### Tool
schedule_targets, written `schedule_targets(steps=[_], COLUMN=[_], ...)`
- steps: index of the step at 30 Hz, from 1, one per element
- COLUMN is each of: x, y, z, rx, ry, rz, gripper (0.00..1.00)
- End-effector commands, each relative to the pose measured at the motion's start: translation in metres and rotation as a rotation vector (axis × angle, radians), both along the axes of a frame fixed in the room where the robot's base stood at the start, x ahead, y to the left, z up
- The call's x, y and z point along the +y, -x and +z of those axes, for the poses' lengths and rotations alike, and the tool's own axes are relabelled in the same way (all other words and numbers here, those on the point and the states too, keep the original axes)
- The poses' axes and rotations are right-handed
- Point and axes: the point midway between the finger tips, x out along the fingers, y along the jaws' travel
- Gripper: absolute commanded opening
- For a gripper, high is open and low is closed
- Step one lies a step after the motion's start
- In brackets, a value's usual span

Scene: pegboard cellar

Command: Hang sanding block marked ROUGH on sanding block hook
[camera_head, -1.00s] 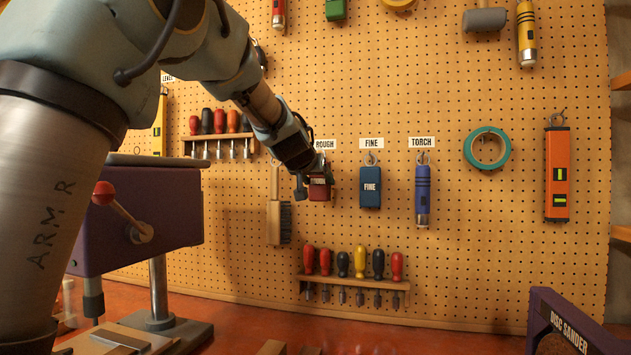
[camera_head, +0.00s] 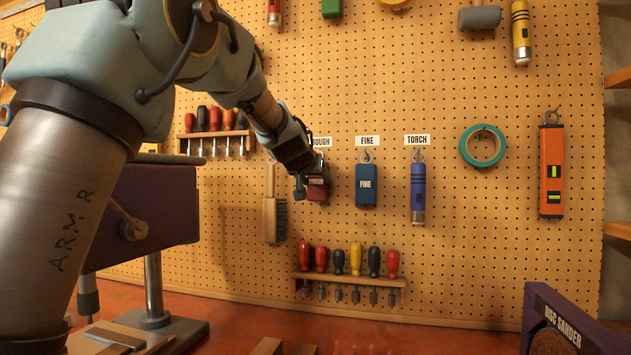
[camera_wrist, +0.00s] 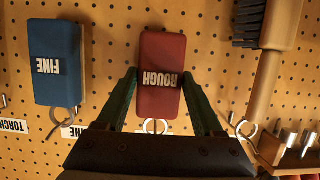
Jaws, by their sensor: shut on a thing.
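The dark red sanding block marked ROUGH (camera_wrist: 162,72) is between the two fingers of my gripper (camera_wrist: 162,98), which is shut on it. In the wrist view its label reads upside down and a metal ring or hook (camera_wrist: 155,126) shows at its end, near the gripper body. In the head view the red block (camera_head: 317,190) is at the pegboard under the ROUGH label (camera_head: 320,142), partly hidden by my gripper (camera_head: 303,185). The hook behind it is hidden there, so I cannot tell whether the block hangs on it.
The blue FINE block (camera_head: 366,186) hangs close on the right, then the blue torch (camera_head: 418,190). A brush (camera_head: 271,215) hangs close on the left. A screwdriver rack (camera_head: 348,279) is below. Bare pegboard lies between the block and that rack.

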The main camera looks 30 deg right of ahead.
Motion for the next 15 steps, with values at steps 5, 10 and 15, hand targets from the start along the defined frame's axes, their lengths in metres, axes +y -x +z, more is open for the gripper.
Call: schedule_targets(steps=[5, 10, 15], x=[0.0001, 0.0001, 0.0001], y=[-0.0001, 0.0000, 0.0000], z=[0.0005, 0.0004, 0.0004], rx=[-0.001, -0.001, -0.001], ry=[0.001, 0.001, 0.001], rz=[0.000, 0.000, 0.000], gripper=[0.00, 0.83, 1.00])
